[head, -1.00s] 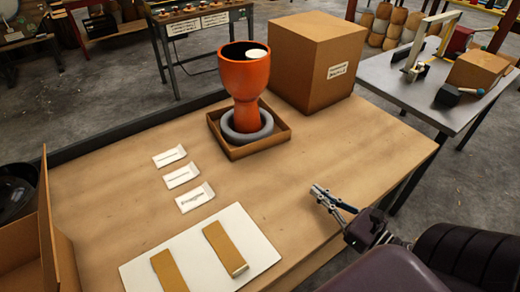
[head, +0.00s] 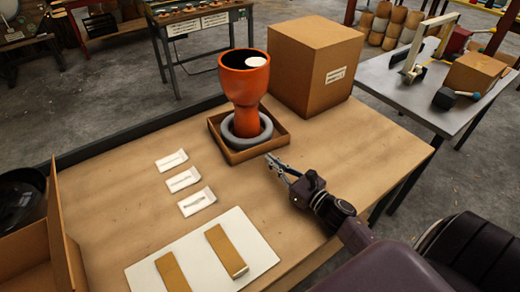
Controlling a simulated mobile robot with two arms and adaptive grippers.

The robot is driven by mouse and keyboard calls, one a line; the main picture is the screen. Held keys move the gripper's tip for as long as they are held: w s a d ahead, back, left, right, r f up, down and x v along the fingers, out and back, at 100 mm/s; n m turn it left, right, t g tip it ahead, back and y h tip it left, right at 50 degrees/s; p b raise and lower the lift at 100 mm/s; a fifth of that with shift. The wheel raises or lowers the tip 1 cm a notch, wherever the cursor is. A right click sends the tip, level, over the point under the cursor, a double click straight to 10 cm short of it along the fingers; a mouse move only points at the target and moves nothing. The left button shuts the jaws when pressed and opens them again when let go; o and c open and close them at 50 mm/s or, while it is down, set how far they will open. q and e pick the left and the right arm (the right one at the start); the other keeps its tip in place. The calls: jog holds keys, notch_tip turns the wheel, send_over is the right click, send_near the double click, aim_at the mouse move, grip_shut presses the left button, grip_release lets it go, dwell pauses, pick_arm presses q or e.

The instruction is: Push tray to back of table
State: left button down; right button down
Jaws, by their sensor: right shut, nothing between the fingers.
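The tray (head: 243,155) is a shallow square brown tray near the back middle of the table. A grey ring (head: 233,137) lies in it, and an orange goblet drum (head: 243,85) stands upright in the ring with a white disc at its rim. My right gripper (head: 272,163) is shut and empty, just in front of the tray's near right corner. A small gap seems to show between fingertips and tray; contact is hard to tell. My left gripper is not in view.
A large cardboard box (head: 313,68) stands to the right of the tray at the back. Several white cards (head: 184,181) lie left of the tray. A white board (head: 200,258) with two tan strips lies in front. An open box (head: 40,240) is at left. The table's right side is clear.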

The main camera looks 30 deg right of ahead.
jog(key=w, duration=0.3)
jog(key=w+a+p, duration=0.1)
jog(key=w, duration=0.1)
jog(key=shift+w, duration=0.35)
